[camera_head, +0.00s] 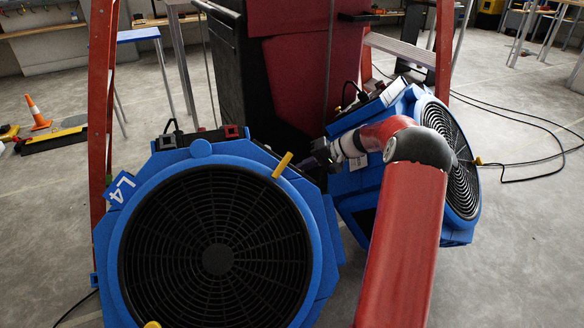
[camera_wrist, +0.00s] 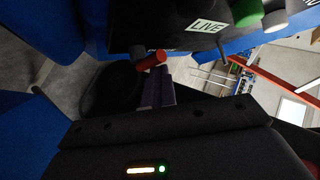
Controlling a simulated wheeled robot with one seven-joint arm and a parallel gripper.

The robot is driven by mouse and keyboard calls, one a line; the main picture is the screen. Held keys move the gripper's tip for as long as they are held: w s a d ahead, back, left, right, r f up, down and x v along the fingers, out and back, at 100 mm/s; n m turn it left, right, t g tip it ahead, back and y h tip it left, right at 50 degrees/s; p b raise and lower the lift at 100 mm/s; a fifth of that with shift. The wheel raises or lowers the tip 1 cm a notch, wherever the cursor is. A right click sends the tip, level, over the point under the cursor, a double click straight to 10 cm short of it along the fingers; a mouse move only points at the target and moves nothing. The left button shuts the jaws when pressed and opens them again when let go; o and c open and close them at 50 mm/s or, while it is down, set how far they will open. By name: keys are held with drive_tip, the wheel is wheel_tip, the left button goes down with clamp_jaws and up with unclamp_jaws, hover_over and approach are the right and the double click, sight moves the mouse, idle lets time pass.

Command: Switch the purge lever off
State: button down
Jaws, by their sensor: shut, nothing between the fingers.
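My gripper (camera_head: 312,160) reaches in between two blue fans in the head view; its purple fingers (camera_wrist: 158,90) are shut and empty in the wrist view. Just beyond the fingertips in the wrist view is a small red handle (camera_wrist: 151,61) on a dark panel (camera_wrist: 140,22). I cannot tell whether the fingers touch it. The panel has a white label reading LIVE (camera_wrist: 205,27), a green knob (camera_wrist: 246,12) and a grey knob (camera_wrist: 274,20). No label marks the purge lever, so I cannot tell for certain which handle it is.
The left fan (camera_head: 202,148), marked L4, has a yellow handle (camera_head: 283,164) at its upper right edge. The right fan (camera_head: 408,98) stands behind my arm. A dark red and black cabinet (camera_head: 312,75) rises behind them. Black cables (camera_head: 540,115) lie on the floor at right.

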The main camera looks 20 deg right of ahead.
drive_tip(key=shift+f, duration=0.1)
drive_tip(key=shift+r+p, duration=0.4)
drive_tip(key=shift+r, duration=0.45)
drive_tip(key=p+v, duration=0.1)
drive_tip(key=v, duration=0.6)
drive_tip(key=shift+d+r, duration=0.2)
drive_tip(key=shift+d, duration=0.15)
drive_tip(key=shift+s, duration=0.15)
